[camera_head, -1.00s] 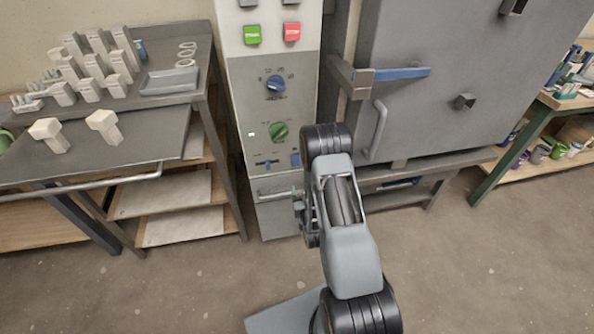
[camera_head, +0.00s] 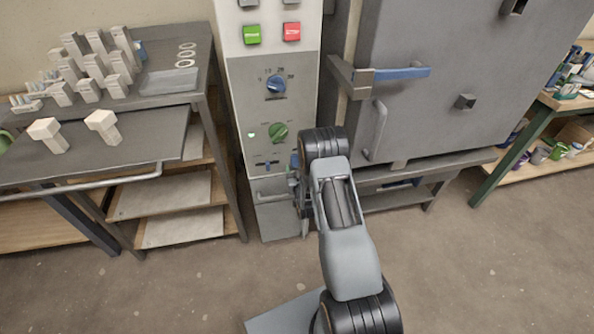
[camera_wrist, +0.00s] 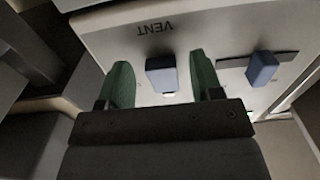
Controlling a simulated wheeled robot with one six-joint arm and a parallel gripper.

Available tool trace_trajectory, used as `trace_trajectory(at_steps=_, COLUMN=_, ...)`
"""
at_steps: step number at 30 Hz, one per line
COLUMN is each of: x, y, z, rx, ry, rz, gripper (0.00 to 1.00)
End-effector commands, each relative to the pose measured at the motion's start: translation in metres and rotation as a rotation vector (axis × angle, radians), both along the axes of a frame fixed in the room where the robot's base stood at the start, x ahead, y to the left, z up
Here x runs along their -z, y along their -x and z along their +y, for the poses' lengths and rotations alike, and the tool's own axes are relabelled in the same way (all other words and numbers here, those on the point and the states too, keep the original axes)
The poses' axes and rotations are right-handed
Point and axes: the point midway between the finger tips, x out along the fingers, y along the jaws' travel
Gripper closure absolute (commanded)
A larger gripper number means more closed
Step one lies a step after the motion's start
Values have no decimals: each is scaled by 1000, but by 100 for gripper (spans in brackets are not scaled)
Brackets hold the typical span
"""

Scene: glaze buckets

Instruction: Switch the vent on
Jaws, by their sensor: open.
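The vent switch (camera_wrist: 161,74) is a small blue block on the pale panel, under the printed word VENT (camera_wrist: 155,28), which reads upside down in the wrist view. My gripper (camera_wrist: 163,78) is open, with one green finger on each side of the switch. I see gaps between the switch and both fingers, so it is not gripped. In the head view the switch (camera_head: 295,160) shows as a blue bit low on the control panel (camera_head: 240,105), at the edge of my arm. My gripper is mostly hidden behind my wrist there.
A blue slider (camera_wrist: 261,69) sits beside the switch. A green knob (camera_head: 278,132), a blue knob (camera_head: 276,85), and green (camera_head: 252,34) and red (camera_head: 291,32) buttons are above. A handle (camera_head: 274,188) is below. The grey kiln door (camera_head: 440,90) stands to the right.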

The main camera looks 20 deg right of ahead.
Motion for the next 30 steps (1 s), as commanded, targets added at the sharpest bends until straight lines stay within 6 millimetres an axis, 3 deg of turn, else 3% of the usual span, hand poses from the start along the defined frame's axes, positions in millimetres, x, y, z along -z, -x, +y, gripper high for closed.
trace_trajectory(at_steps=2, x=0, y=0, z=0, rx=0, ry=0, rz=0, gripper=40)
trace_trajectory(at_steps=18, x=0, y=0, z=0, rx=0, ry=0, rz=0, gripper=90)
trace_trajectory(at_steps=30, x=7, y=-3, z=-1, rx=0, ry=24, rz=-120, gripper=90)
